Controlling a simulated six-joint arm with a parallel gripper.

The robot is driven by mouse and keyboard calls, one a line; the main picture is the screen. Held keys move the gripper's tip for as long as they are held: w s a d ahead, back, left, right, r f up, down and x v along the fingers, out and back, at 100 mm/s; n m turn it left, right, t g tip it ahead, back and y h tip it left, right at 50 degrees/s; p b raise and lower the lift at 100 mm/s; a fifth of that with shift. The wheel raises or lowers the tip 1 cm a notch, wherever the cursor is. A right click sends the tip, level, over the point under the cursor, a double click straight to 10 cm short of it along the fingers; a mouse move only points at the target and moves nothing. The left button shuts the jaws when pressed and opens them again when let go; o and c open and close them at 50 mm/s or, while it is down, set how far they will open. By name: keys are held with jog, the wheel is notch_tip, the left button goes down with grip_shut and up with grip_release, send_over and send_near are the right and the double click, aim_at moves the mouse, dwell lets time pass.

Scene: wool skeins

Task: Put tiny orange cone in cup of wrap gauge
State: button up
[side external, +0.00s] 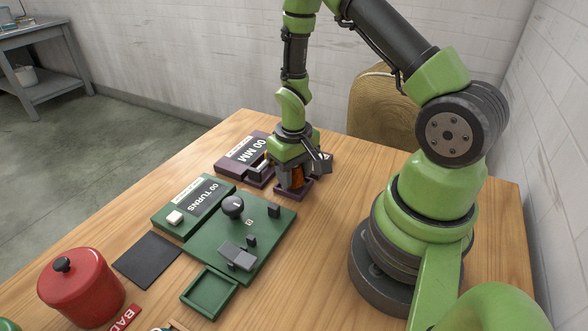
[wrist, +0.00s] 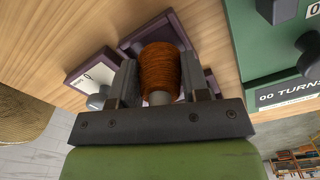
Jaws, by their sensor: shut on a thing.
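The tiny orange cone (side external: 298,175) is wound with orange yarn. My gripper (side external: 292,184) is shut on it; in the wrist view the cone (wrist: 161,70) sits between the two fingers. The gripper points down at a small square dark purple tray (side external: 308,190), apparently the cup, beside the purple gauge (side external: 238,158) reading "00 MM". In the wrist view the tray's rim (wrist: 143,34) shows behind the cone. The fingers hide much of the cone and tray, and I cannot tell whether the cone touches the tray floor.
A green "00 TURNS" unit (side external: 186,207) and a green plate (side external: 258,257) with a dark knob lie in front. A green tray (side external: 187,298), a dark mat (side external: 147,260) and a red lidded pot (side external: 82,290) are nearer the camera.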

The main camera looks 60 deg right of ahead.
jog(key=shift+f, duration=0.25)
dwell(0.6)
jog(key=o, duration=1.4)
jog(key=shift+r, duration=0.1)
jog(key=shift+r, duration=3.7)
jog(key=shift+r, duration=0.2)
jog(key=s+a+r+t, duration=0.2)
jog(key=s+a+r, duration=0.1)
jog(key=r, duration=0.4)
jog(key=s+a+r+t+y, duration=0.1)
jog(key=s+a+r+t, duration=0.1)
jog(key=s+a+r, duration=0.2)
jog(key=s+a+r+t+y, duration=0.1)
jog(key=s+a+r+t, duration=0.2)
jog(key=r, duration=0.7)
jog(key=shift+s+a+r, duration=0.15)
jog(key=shift+a, duration=0.3)
jog(key=shift+s+a+r, duration=0.1)
jog(key=shift+s+a, duration=0.05)
jog(key=shift+a, duration=0.25)
